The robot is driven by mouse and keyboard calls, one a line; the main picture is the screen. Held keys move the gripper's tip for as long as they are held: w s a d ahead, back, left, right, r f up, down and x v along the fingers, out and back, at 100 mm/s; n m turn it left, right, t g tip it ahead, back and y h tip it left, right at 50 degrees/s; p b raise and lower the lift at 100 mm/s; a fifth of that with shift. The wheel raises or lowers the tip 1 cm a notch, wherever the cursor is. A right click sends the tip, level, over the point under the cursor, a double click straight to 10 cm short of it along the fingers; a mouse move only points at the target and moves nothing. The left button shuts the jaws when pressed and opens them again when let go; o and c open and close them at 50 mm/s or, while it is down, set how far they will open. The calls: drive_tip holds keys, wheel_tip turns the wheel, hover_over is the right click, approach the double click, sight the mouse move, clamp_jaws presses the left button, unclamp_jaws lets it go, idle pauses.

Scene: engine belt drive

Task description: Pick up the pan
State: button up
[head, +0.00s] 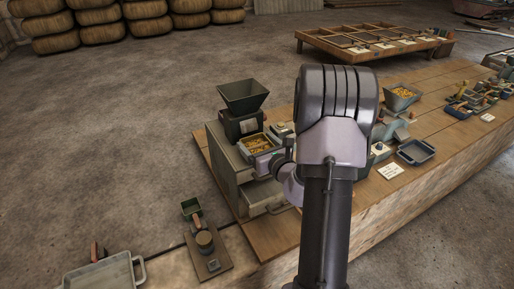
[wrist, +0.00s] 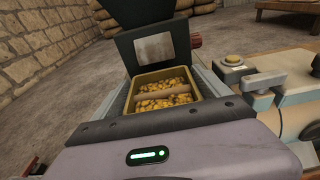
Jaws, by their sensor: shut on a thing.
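The pan (wrist: 166,72) is a small yellow-brown rectangular tray holding yellow grain-like pieces, with a bar across its middle. In the head view the pan (head: 258,138) sits below and in front of a dark hopper machine (head: 243,97), on top of a grey cabinet. My gripper (wrist: 165,92) is at the pan, with grey side pieces along both of its sides, and is shut on it. My purple-grey gripper housing hides the pan's near end in the wrist view. Whether the pan still rests on the surface below is hard to tell.
The cabinet (head: 229,165) has an open drawer (head: 264,197) below. A yellow-topped button box (wrist: 234,68) stands right of the pan. A dark empty tray (head: 415,152) lies farther right on the wooden bench (head: 440,165). The concrete floor (head: 130,120) at left is clear.

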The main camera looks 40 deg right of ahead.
wheel_tip(320, 180, up, 4)
drive_tip(key=shift+r+p, duration=0.1)
drive_tip(key=shift+p, duration=1.05)
drive_tip(key=s+d+p, duration=0.2)
drive_tip(key=s+d, duration=0.6)
drive_tip(key=s, duration=0.5)
drive_tip(key=shift+s+d+r, duration=0.25)
drive_tip(key=shift+s+r, duration=0.05)
drive_tip(key=shift+r, duration=0.1)
